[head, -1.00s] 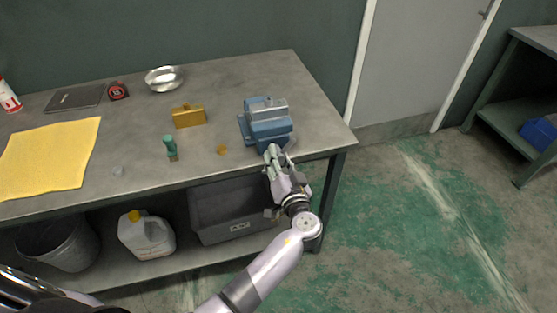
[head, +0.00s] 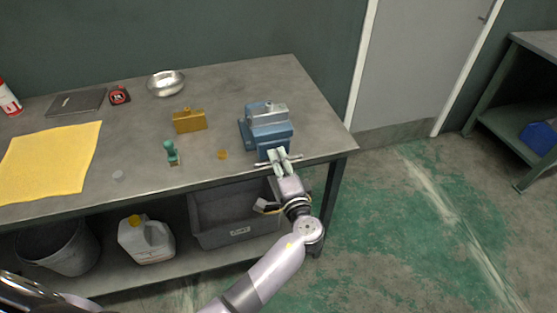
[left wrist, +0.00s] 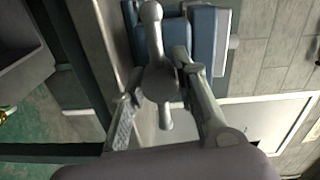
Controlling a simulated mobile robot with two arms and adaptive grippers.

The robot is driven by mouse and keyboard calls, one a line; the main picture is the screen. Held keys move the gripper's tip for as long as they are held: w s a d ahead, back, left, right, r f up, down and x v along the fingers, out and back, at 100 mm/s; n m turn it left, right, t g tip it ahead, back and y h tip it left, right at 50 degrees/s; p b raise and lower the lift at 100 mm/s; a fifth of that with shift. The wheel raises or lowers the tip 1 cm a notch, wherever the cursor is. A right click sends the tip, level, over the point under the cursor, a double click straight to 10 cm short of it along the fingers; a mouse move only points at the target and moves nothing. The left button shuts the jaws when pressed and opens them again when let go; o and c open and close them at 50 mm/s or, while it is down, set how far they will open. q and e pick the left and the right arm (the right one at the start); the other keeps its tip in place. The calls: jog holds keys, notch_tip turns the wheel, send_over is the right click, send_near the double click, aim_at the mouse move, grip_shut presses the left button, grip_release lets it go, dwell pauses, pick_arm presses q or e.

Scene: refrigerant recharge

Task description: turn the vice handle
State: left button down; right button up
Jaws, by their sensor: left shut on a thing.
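The blue vice (head: 266,127) with a grey top jaw stands at the front right of the workbench. Its metal handle (head: 293,159) lies crosswise at the vice's front, over the table edge. In the left wrist view the handle (left wrist: 153,25) is a bar with a rounded end passing through a round hub, in front of the blue vice body (left wrist: 205,40). My left gripper (head: 280,161) reaches up from below, shut on the handle. In the left wrist view its two fingers (left wrist: 158,88) lie on either side of the hub. My right gripper is not in view.
On the workbench (head: 225,90) are a brass-coloured block (head: 189,121), a green-handled tool (head: 171,152), a metal bowl (head: 165,83) and a yellow cloth (head: 50,160). A grey bin (head: 236,215) and a white jug (head: 146,240) sit on the lower shelf. Floor right of the bench is clear.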

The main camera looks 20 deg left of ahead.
pick_arm(q)
jog(key=shift+s+d+f+m+p, duration=0.1)
jog(key=shift+m+p, duration=0.1)
jog(key=shift+m, duration=0.5)
jog(key=shift+s+d+f+m+p, duration=0.1)
jog(key=shift+m+p, duration=0.05)
jog(key=shift+m, duration=0.55)
jog(key=shift+f, duration=0.1)
dwell(0.6)
jog(key=c, duration=1.7)
grip_release()
jog(key=o, duration=0.5)
jog(key=shift+r, duration=0.2)
jog(key=shift+c, duration=0.2)
jog(key=v, duration=1.2)
jog(key=shift+r, duration=0.1)
jog(key=shift+c, duration=0.2)
